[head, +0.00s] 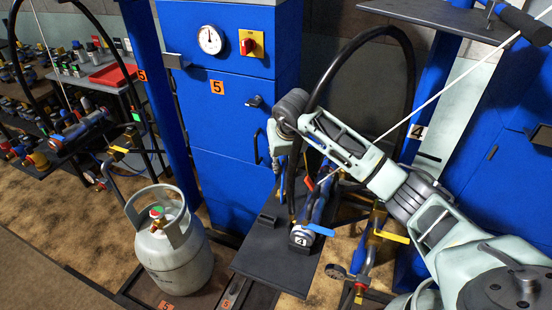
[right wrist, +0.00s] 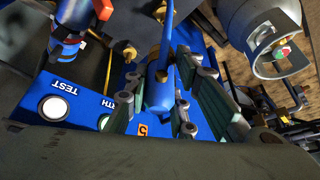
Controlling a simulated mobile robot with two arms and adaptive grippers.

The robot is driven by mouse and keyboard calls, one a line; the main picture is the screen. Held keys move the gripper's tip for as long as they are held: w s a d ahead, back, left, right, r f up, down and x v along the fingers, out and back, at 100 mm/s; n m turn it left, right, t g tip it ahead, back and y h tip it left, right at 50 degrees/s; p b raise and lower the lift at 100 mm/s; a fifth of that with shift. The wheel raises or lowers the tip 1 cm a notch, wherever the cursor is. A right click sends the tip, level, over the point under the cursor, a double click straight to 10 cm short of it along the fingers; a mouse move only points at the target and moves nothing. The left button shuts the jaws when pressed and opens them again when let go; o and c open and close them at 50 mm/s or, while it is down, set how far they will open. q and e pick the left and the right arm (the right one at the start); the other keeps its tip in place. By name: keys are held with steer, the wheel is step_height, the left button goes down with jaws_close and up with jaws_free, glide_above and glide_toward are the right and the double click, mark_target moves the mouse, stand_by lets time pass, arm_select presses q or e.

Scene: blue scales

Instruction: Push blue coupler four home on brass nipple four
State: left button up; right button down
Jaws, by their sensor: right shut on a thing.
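My right gripper (right wrist: 165,105) is shut on a blue coupler (right wrist: 158,88), which sits between its two fingers in the right wrist view. In the head view my right arm reaches in from the lower right and bends downward at its wrist; the fingers there are mostly hidden behind it. A round fitting with a white 4 tag (head: 302,240) is at the black shelf below the wrist, beside a blue lever (head: 320,229). I cannot clearly make out brass nipple four, nor whether the coupler touches it. My left gripper is not in view.
A black hose (head: 318,82) arches behind my right wrist. A yellow lever (head: 394,237) and a pressure gauge (head: 336,271) are right of the black shelf (head: 262,262). A grey gas cylinder (head: 172,254) stands to the left. Blue cabinet five (head: 222,150) is behind.

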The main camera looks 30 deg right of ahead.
mark_target(283, 171)
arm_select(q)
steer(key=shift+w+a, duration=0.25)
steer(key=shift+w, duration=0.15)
arm_select(e)
step_height(283, 171, down, 5)
steer(key=b, duration=0.4)
steer(key=shift+f, duration=0.2)
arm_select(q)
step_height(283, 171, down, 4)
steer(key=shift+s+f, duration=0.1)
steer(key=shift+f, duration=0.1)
arm_select(e)
steer(key=shift+f, duration=0.2)
arm_select(q)
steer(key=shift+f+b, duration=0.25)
steer(key=shift+b, duration=0.2)
stand_by(0.8)
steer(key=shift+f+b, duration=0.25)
steer(key=shift+b, duration=0.05)
arm_select(e)
steer(key=shift+f, duration=0.35)
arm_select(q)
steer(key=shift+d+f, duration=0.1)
arm_select(e)
steer(key=shift+f, duration=0.1)
